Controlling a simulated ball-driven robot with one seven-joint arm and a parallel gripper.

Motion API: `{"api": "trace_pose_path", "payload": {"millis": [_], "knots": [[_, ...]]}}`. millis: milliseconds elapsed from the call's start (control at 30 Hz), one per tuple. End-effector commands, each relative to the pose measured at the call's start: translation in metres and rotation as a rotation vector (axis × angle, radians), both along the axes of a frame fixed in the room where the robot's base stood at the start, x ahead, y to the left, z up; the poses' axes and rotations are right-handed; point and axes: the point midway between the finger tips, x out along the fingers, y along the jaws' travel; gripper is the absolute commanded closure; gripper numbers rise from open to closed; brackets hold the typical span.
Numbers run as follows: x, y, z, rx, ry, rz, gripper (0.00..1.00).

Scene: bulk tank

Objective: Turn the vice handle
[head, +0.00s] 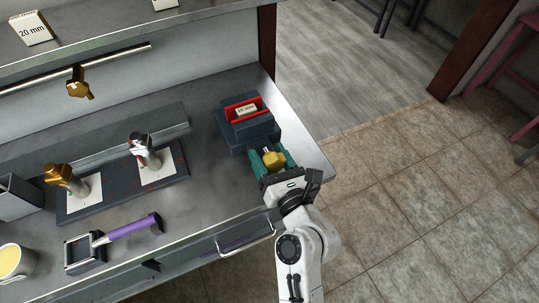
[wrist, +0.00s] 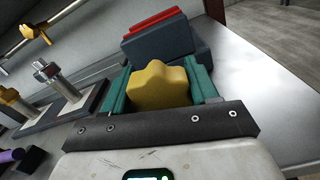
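The vice (head: 262,138) is a dark blue-grey block at the right end of the steel bench, with red jaws on top. Its handle is a yellow lobed knob (head: 273,158) on the side facing me; the knob also fills the middle of the wrist view (wrist: 160,86). My gripper (head: 273,160) has its two green fingers on either side of the knob, one left and one right. The fingers are apart, with the knob between them. I cannot tell whether they press on it.
To the left are a dark plate (head: 120,188) with two upright fittings, a purple-handled tool (head: 130,228) and a cup (head: 14,262). A bench-front rail (head: 245,243) lies near my arm.

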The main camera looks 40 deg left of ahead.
Motion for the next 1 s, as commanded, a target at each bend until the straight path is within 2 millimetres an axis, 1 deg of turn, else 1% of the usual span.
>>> {"api": "trace_pose_path", "payload": {"millis": [33, 300, 467, 800, 1000], "knots": [[0.0001, -0.0002, 0.0, 0.0, 0.0, 0.0, 0.47], [0.0001, -0.0003, -0.0004, -0.001, 0.0, -0.001, 0.72], [0.0006, -0.0007, -0.0003, -0.015, -0.034, -0.001, 0.72], [0.0008, -0.0007, -0.0014, -0.133, -0.312, 0.001, 0.72], [0.0002, -0.0002, -0.0016, -0.163, -0.384, 0.002, 0.72]]}}
